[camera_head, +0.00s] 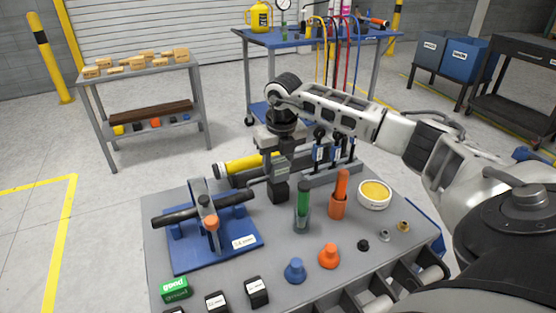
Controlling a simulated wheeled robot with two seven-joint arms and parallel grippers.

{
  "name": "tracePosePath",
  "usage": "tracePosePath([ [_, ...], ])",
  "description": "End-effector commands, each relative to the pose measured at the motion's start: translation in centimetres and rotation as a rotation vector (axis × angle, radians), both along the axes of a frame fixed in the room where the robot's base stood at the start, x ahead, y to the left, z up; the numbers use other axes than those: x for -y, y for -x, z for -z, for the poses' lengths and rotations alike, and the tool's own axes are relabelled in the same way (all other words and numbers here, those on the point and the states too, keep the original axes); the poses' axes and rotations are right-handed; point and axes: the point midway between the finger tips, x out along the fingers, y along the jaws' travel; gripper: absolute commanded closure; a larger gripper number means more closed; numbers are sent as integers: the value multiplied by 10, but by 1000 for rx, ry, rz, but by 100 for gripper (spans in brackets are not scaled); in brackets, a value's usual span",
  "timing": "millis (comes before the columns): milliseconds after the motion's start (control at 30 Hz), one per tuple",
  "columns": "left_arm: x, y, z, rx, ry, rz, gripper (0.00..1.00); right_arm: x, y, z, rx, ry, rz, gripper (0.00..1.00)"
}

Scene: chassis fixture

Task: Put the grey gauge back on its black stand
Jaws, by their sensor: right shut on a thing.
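My right gripper (279,190) points down over the back middle of the grey table. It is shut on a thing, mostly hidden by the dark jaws. A thin dark grey rod (256,182) sticks out to the left beside the jaws and may be part of the grey gauge. I cannot tell the gauge's full shape. A dark block shows at the jaws' lower end; I cannot tell whether it is fingertips or the black stand. A small black piece (363,245) stands apart at the front right. My left gripper is not in view.
A blue fixture (185,262) with a clamped black bar stands left. A green cylinder (303,196), an orange cylinder (341,186) and a round yellow-topped dish (375,192) stand right.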

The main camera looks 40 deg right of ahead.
Motion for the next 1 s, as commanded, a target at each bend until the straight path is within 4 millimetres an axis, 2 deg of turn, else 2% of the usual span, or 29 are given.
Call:
tracePosePath([
  [533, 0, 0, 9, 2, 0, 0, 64, 0, -1, 13, 5, -1, 1, 90],
  [967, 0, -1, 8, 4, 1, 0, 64, 0, -1, 14, 5, -1, 1, 90],
  [1000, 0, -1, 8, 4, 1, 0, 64, 0, -1, 14, 5, -1, 1, 50],
])
